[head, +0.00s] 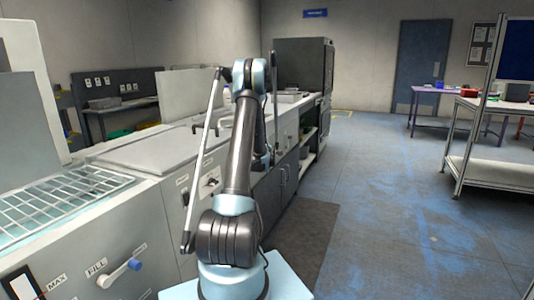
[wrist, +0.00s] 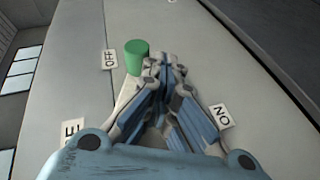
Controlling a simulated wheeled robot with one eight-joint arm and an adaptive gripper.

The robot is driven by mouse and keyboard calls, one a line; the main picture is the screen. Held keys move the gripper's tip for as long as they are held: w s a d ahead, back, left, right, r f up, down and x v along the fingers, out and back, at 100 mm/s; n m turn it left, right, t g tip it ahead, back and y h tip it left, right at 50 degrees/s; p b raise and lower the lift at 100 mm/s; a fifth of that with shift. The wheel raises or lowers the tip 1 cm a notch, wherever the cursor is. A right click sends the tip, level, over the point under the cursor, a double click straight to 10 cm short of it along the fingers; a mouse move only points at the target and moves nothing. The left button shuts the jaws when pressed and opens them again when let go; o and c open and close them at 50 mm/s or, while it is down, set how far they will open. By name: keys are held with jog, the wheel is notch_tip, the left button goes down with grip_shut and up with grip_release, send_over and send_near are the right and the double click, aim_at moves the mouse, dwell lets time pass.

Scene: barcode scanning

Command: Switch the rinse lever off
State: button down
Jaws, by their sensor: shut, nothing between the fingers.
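In the wrist view, the rinse lever ends in a green knob (wrist: 137,56) on a pale grey panel. The knob sits right beside the OFF label (wrist: 110,59). The lever's pale shaft runs back from the knob and is partly hidden behind my fingers. The ON label (wrist: 221,116) is on the other side of my gripper. My gripper (wrist: 164,64) is shut and empty, with its fingertips just right of the knob. I cannot tell whether they touch it. In the head view, the gripper and this lever are hidden behind my arm.
In the wrist view, another label (wrist: 72,131) is partly covered by my gripper. In the head view, a blue-tipped FILL lever (head: 125,271) is on the near counter front. A wire rack (head: 70,200) lies over the near basin. The floor (head: 400,210) on the right is clear.

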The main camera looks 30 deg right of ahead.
jog(key=shift+w+d+r, duration=0.45)
jog(key=shift+d+r, duration=0.15)
jog(key=shift+r, duration=0.15)
jog(key=shift+w+d+r, duration=0.1)
jog(key=shift+r, duration=0.05)
dwell(0.3)
jog(key=s+a+f, duration=0.5)
jog(key=s+f, duration=0.2)
jog(key=s, duration=0.2)
jog(key=shift+a+f, duration=0.2)
jog(key=shift+f, duration=0.2)
jog(key=shift+w, duration=0.1)
